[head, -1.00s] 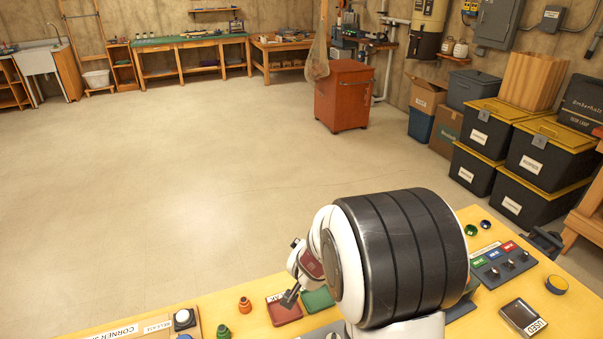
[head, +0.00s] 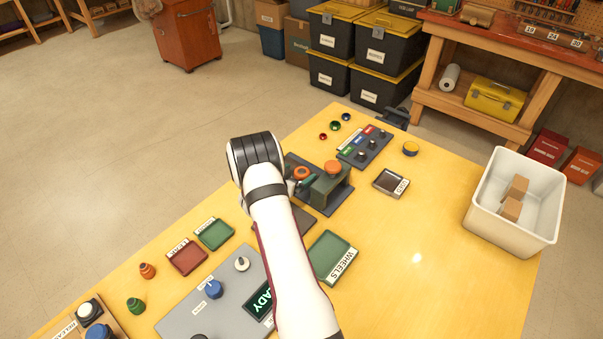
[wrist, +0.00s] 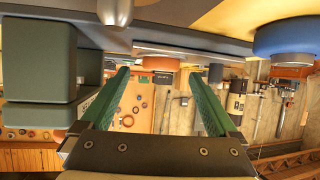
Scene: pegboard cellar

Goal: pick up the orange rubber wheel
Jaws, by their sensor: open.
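In the head view an orange round piece (head: 333,167) sits on top of the grey-green fixture (head: 327,190), and a second orange round piece (head: 301,172) shows just left of it. I cannot tell which is the rubber wheel. My gripper (head: 291,186) is beside the fixture's left end, partly hidden by my wrist. In the wrist view my two green fingers (wrist: 160,72) stand apart with nothing held. An orange round piece (wrist: 160,64) shows beyond, between the fingertips. A green block of the fixture (wrist: 40,60) is close at the left.
The table's right middle is mostly clear.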

